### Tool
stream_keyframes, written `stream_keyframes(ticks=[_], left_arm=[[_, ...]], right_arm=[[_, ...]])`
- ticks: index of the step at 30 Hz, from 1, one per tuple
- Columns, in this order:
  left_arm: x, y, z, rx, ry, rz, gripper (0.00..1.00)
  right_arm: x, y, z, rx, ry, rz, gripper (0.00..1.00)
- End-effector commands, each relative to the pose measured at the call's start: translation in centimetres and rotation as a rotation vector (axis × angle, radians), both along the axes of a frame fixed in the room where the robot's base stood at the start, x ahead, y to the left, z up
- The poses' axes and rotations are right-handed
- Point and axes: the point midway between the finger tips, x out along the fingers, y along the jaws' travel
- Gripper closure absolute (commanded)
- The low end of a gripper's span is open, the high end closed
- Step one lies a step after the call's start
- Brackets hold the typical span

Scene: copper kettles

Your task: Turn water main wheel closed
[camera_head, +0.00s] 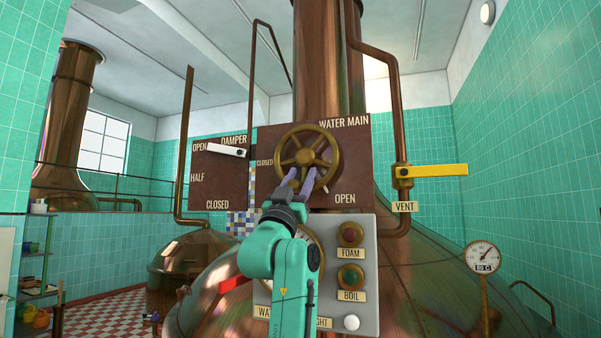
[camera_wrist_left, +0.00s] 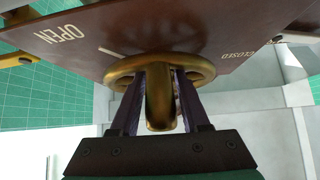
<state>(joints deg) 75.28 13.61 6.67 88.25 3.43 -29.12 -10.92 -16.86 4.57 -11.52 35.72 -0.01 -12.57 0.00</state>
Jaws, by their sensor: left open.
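The water main wheel (camera_head: 305,157) is a brass spoked handwheel on a dark red plate (camera_head: 358,150) marked WATER MAIN, CLOSED at left and OPEN at lower right. A small white mark (camera_head: 326,188) shows by the wheel's lower right rim, near OPEN. My left gripper (camera_head: 300,178) is at the lower part of the wheel, its purple fingers open. In the left wrist view the fingers (camera_wrist_left: 158,80) stand on either side of a thick brass part of the wheel (camera_wrist_left: 160,100); whether they touch it I cannot tell. My right gripper is not in view.
A grey panel (camera_head: 365,285) with FOAM and BOIL buttons sits below, partly behind my left arm. A white damper lever (camera_head: 227,150) is at left and a yellow vent lever (camera_head: 438,171) at right. A copper kettle (camera_head: 420,270) stands behind; a gauge (camera_head: 482,257) is further right.

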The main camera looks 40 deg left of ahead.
Motion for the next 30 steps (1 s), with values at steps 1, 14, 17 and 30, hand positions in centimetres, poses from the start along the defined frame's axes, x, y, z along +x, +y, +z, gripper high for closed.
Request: stream_keyframes(ticks=[1, 14, 17, 30], left_arm=[[0.0, -0.01, -0.06, 0.0, 0.0, 0.0, 0.54], [0.01, -0.01, -0.08, 0.0, 0.001, 0.0, 1.0], [0.02, -0.01, -0.09, 0.0, 0.002, -0.001, 1.0], [0.04, -0.01, -0.11, 0.0, 0.003, -0.001, 1.0]], right_arm=[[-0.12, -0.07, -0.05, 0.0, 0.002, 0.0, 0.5], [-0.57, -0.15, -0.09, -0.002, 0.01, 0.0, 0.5], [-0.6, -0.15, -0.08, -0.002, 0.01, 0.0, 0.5], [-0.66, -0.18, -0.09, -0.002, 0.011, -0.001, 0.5]])
